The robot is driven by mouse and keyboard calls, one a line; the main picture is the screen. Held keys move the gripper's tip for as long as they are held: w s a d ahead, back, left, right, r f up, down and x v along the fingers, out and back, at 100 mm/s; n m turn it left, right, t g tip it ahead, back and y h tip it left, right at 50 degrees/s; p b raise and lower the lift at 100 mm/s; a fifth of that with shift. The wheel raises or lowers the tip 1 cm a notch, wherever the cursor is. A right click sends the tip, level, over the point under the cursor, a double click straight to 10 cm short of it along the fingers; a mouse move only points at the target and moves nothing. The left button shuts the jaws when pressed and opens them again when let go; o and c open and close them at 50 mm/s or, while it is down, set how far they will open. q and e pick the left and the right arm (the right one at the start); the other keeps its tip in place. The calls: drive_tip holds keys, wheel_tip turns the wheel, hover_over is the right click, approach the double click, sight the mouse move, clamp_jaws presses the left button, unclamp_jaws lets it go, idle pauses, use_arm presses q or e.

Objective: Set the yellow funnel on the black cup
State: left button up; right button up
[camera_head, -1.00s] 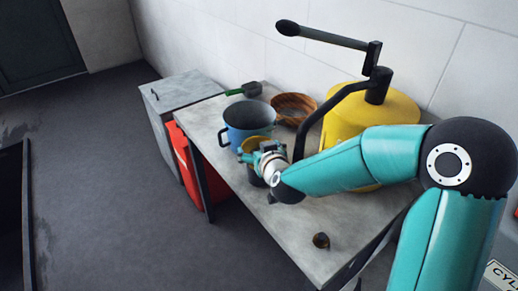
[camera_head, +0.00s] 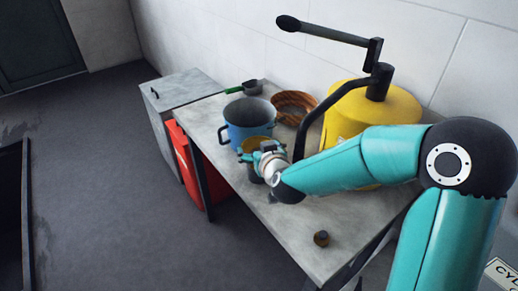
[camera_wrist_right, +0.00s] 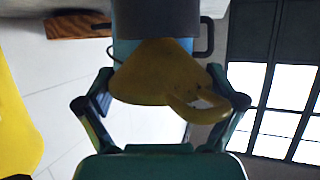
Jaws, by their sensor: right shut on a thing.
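The yellow funnel (camera_head: 257,143) is in my right gripper (camera_head: 252,156), in front of the blue mug on the table. The right wrist view shows the yellow funnel (camera_wrist_right: 150,75) between my gripper's fingers (camera_wrist_right: 160,103), with its ring handle on the near side. Whether the spout is inside the cup is hidden. My left gripper is out of view.
The blue mug (camera_head: 248,118) stands close behind the funnel. A brown bowl (camera_head: 294,104), a green-handled scoop (camera_head: 250,87) and a large yellow container (camera_head: 392,105) with a crank stand farther back.

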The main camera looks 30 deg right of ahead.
drive_tip(key=shift+f+b, duration=0.65)
drive_tip(key=shift+f, duration=0.1)
drive_tip(key=o, duration=0.8)
drive_tip(key=shift+s+r, duration=0.1)
drive_tip(key=shift+r+p+v, duration=0.25)
drive_tip(key=shift+p+v, duration=0.35)
drive_tip(key=shift+v, duration=0.7)
drive_tip(key=shift+r+p+v, duration=0.2)
drive_tip(key=shift+p+v, duration=0.4)
drive_tip(key=shift+v, duration=0.7)
drive_tip(key=shift+d+r+p, duration=0.1)
drive_tip(key=shift+r+p, duration=2.65)
drive_tip(key=shift+r, duration=0.3)
